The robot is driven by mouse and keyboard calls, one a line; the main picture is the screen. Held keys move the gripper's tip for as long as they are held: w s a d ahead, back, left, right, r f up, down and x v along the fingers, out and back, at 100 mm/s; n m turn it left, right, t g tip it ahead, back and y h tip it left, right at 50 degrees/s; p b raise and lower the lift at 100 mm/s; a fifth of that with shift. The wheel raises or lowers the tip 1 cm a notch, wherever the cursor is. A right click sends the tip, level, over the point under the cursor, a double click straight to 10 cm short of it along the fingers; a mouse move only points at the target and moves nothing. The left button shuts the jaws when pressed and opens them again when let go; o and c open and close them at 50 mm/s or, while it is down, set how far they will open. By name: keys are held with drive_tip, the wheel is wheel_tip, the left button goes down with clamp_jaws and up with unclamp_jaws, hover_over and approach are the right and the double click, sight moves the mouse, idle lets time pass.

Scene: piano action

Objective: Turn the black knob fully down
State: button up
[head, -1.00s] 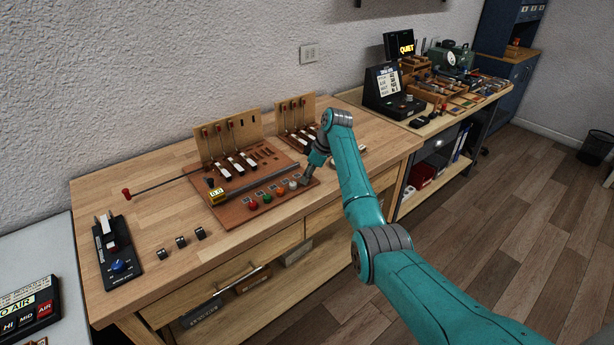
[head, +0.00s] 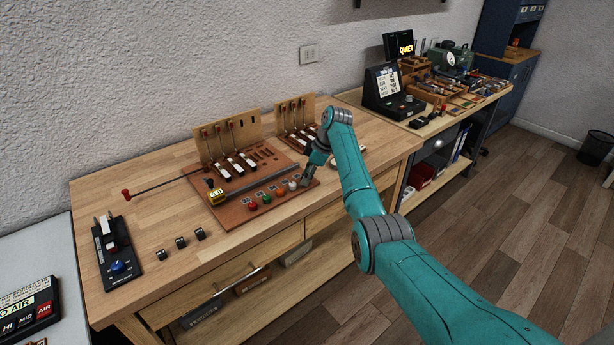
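A reddish-brown board (head: 232,214) on the wooden bench carries a row of coloured knobs along its front edge: red (head: 253,205), green (head: 267,198), orange (head: 280,192) and white (head: 292,185). My gripper (head: 305,182) is low over the right end of this row, just right of the white knob. I cannot make out a black knob in the row; the gripper covers the spot at that end. The fingers are too small and dark to tell whether they are open, shut or touching anything.
Upright wooden panels with levers (head: 228,138) stand behind the knobs. A yellow display block (head: 216,195) sits at the board's left. A black box with a blue knob (head: 118,267) and several small black pieces (head: 181,241) lie further left. The bench front (head: 225,250) is mostly clear.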

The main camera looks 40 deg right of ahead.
drive_tip(key=v, duration=1.2)
idle(0.6)
